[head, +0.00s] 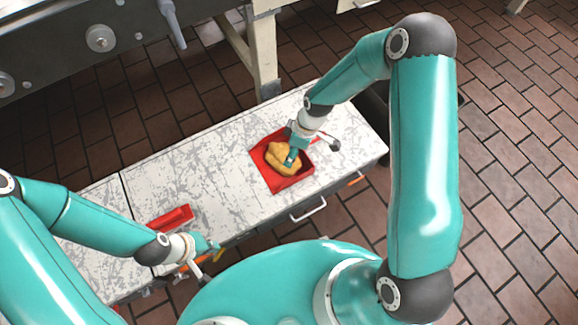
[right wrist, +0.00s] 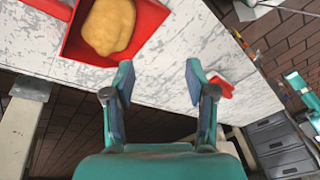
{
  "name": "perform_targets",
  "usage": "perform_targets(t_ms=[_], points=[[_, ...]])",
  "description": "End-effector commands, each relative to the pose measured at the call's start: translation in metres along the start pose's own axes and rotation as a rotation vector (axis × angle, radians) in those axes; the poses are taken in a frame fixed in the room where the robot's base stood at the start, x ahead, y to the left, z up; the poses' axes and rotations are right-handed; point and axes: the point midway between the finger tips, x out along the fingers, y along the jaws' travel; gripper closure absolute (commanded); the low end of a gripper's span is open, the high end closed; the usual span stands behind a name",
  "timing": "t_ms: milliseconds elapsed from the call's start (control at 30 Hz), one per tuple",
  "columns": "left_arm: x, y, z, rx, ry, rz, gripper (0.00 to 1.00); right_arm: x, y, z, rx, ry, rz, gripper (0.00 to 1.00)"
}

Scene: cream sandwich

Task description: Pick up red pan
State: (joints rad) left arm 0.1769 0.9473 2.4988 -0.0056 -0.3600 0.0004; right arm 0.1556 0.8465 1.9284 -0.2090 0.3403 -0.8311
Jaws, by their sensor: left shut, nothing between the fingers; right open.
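The red pan (head: 262,161) is a square, shallow pan lying on the white, scratched table (head: 225,150), with a lumpy yellow-tan piece of food (head: 283,160) in it. In the right wrist view the pan (right wrist: 76,46) and the food (right wrist: 109,26) show at the upper left. My right gripper (head: 293,153) appears over the pan in the head view. In the right wrist view it (right wrist: 160,88) is open, with nothing between its fingers and the pan beyond them. My left gripper (head: 214,248) is shut and empty near the table's front edge, apart from the pan.
Drawer handles (head: 308,210) stick out from the table's front. A grey machine (head: 90,45) stands behind. The tabletop between the red objects is clear.

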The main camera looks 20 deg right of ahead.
Motion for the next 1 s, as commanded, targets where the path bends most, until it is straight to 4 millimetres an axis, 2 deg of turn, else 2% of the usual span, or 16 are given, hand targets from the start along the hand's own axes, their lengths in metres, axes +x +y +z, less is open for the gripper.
perform_targets(t_ms=[33,100,200,333,500,600,767,1000], points=[[0.042,-0.015,0.0,0.0,0.0,0.0,1.0,0.024,0.031,0.0,-0.129,-0.02,0.027,0.44],[0.066,-0.024,-0.001,0.0,0.0,0.0,1.0,0.025,0.06,-0.001,-0.301,-0.064,0.045,0.44],[0.095,-0.034,-0.001,0.0,0.0,0.0,1.0,0.018,0.095,0.001,-0.508,-0.133,0.063,0.44],[0.121,-0.043,-0.001,0.0,0.001,0.0,1.0,0.004,0.126,0.005,-0.697,-0.212,0.069,0.44],[0.135,-0.049,-0.001,0.0,0.001,0.0,1.0,-0.01,0.143,0.011,-0.815,-0.27,0.062,0.44],[0.138,-0.05,-0.001,0.001,0.001,0.0,1.0,-0.006,0.146,0.013,-0.836,-0.281,0.057,0.44],[0.146,-0.053,-0.001,0.001,0.001,0.0,1.0,0.021,0.15,0.02,-0.837,-0.282,0.053,0.44],[0.161,-0.058,-0.001,0.0,0.001,0.0,1.0,0.071,0.158,0.031,-0.836,-0.281,0.055,0.44]])
